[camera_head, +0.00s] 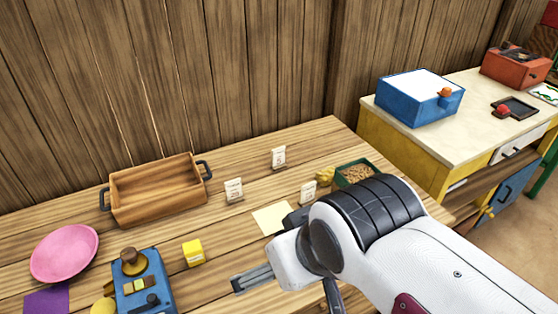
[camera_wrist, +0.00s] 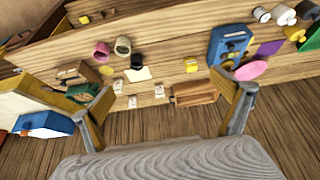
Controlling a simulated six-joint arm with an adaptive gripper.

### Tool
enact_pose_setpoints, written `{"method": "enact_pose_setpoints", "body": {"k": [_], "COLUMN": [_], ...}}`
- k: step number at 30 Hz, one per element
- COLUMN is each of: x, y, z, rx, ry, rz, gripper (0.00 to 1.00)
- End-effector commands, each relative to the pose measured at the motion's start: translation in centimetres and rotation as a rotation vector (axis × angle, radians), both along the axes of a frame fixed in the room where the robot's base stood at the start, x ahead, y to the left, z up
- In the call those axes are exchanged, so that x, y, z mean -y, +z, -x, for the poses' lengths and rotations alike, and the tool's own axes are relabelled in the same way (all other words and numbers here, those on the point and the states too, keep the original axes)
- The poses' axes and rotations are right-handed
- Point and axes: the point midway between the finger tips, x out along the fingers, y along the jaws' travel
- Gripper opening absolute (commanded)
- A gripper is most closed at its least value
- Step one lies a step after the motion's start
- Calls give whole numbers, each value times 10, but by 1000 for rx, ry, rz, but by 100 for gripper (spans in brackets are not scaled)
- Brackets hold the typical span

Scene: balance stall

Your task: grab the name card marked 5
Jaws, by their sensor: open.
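Three small white name cards stand on the wooden counter in the head view: a back one (camera_head: 278,156), a left one (camera_head: 234,190) beside the wooden crate, and a right one (camera_head: 308,192). The back card seems to bear a single figure, perhaps a 5, but the marks are too small to read surely. In the wrist view the back card (camera_wrist: 132,102), left card (camera_wrist: 160,91) and right card (camera_wrist: 118,86) show below the cream sheet. My gripper (camera_wrist: 162,85) is open and empty, its fingers spread, above the counter and apart from the cards.
The wooden crate (camera_head: 155,190) stands left of the cards. A cream sheet (camera_head: 271,218), yellow cube (camera_head: 193,252), blue device (camera_head: 144,282) and pink plate (camera_head: 64,254) lie nearer. A green box of grain (camera_head: 354,173) is on the right. My arm hides the counter's near right.

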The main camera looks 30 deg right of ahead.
Motion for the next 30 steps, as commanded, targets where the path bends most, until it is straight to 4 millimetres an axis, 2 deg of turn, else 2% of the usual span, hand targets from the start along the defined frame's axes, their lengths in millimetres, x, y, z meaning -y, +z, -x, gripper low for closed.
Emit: {"method": "enact_pose_setpoints", "body": {"k": [13,18,30], "x": [0,0,1], "y": [0,0,0], "z": [0,0,0], "rx": [0,0,0], "ry": [0,0,-4], "rz": [0,0,0], "gripper": [100,56,56]}}
